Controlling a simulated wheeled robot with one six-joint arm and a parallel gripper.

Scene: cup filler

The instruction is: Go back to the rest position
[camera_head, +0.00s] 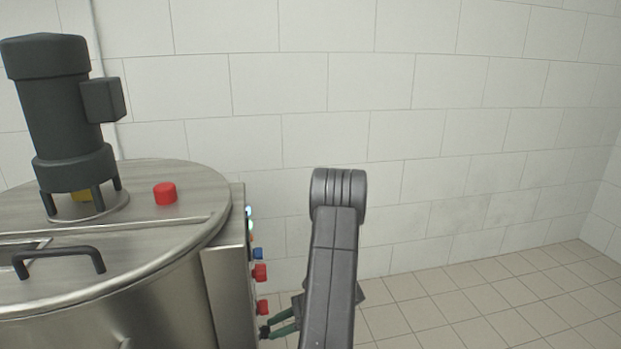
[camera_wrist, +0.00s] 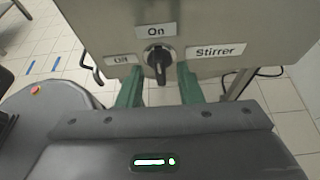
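My gripper (camera_wrist: 160,70) has two green fingers, set apart on either side of a black rotary knob (camera_wrist: 157,60) in the wrist view. A gap shows between the fingers and the knob, so it looks open. The knob's grip stands roughly upright, in line with the "On" label (camera_wrist: 156,31) above it. An "Off" label is at its left and a "Stirrer" label (camera_wrist: 216,51) at its right. In the head view my gripper (camera_head: 280,328) is low beside the machine's control box (camera_head: 225,285), partly hidden by my arm.
A steel tank (camera_head: 150,290) with a dark motor (camera_head: 60,115), a red button (camera_head: 165,193) and a black handle (camera_head: 60,257) on top fills the left. Tiled wall stands behind. The tiled floor (camera_head: 480,310) at the right is clear.

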